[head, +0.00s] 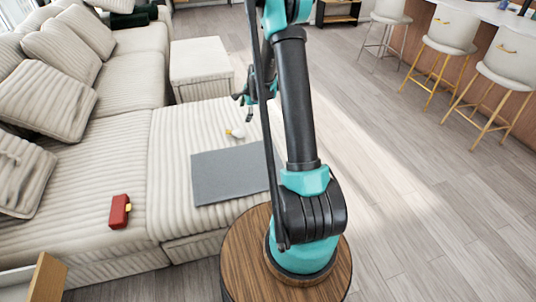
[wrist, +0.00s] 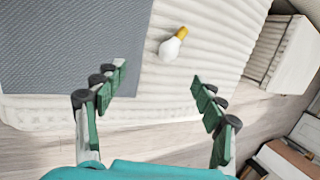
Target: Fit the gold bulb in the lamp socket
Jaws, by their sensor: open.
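A bulb (head: 235,133) with a white globe and a gold base lies on the ribbed cream sofa section, just beyond a grey mat. It also shows in the wrist view (wrist: 170,48), with its gold end pointing up and right. My gripper (wrist: 158,74) is open and empty, its fingers spread wide on either side of the picture below the bulb, touching nothing. In the head view my gripper (head: 243,98) is partly hidden by my arm. I cannot make out a lamp socket in either view.
The grey mat (head: 222,180) lies flat on the sofa section (head: 175,140). Cushions (head: 45,100) line the sofa back. Stools (head: 505,70) stand right; the floor between is clear.

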